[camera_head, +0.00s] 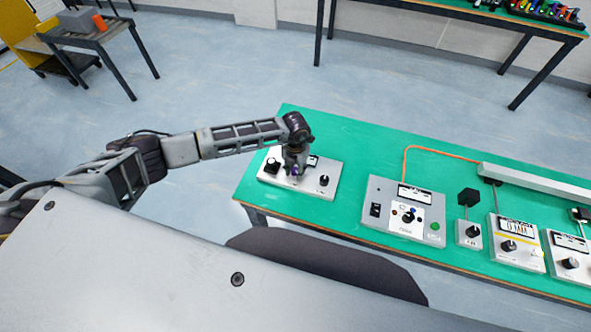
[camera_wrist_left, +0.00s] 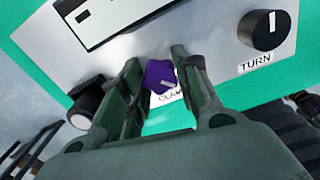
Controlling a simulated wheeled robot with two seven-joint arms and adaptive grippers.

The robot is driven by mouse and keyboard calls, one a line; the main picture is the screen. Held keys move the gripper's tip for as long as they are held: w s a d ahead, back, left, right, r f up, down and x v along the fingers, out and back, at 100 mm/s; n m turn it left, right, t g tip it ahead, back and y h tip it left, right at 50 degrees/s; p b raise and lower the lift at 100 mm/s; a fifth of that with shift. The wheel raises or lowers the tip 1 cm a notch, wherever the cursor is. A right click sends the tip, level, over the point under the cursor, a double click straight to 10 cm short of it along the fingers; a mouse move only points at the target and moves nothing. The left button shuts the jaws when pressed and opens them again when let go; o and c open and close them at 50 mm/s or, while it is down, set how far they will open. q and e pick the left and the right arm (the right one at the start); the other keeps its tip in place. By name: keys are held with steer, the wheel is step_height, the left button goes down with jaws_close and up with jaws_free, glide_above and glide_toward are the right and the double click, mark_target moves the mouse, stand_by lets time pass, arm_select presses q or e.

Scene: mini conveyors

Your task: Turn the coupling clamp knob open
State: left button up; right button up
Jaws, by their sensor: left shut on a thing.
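The purple clamp knob (camera_wrist_left: 160,76) stands on a light grey panel box (camera_head: 313,191) at the left end of the green table. The label beside it is partly hidden and reads like "CLAMP". A white pointer mark shows on the knob. My left gripper (camera_head: 294,168) comes down on the panel from above, and its two fingers are closed around the knob's sides. In the left wrist view the knob sits between the fingertips. My right gripper is out of view.
On the same panel are a black knob (camera_wrist_left: 264,30) labelled "TURN" and another black knob (camera_head: 272,165). Several other control boxes, including a larger one (camera_head: 376,192), stand to the right on the green table (camera_head: 350,140).

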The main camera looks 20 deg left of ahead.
mark_target(296, 171)
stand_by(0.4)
arm_select(q)
steer(key=o, duration=1)
steer(key=shift+r, duration=0.2)
step_height(296, 171, up, 12)
steer(key=shift+f, duration=0.15)
stand_by(0.6)
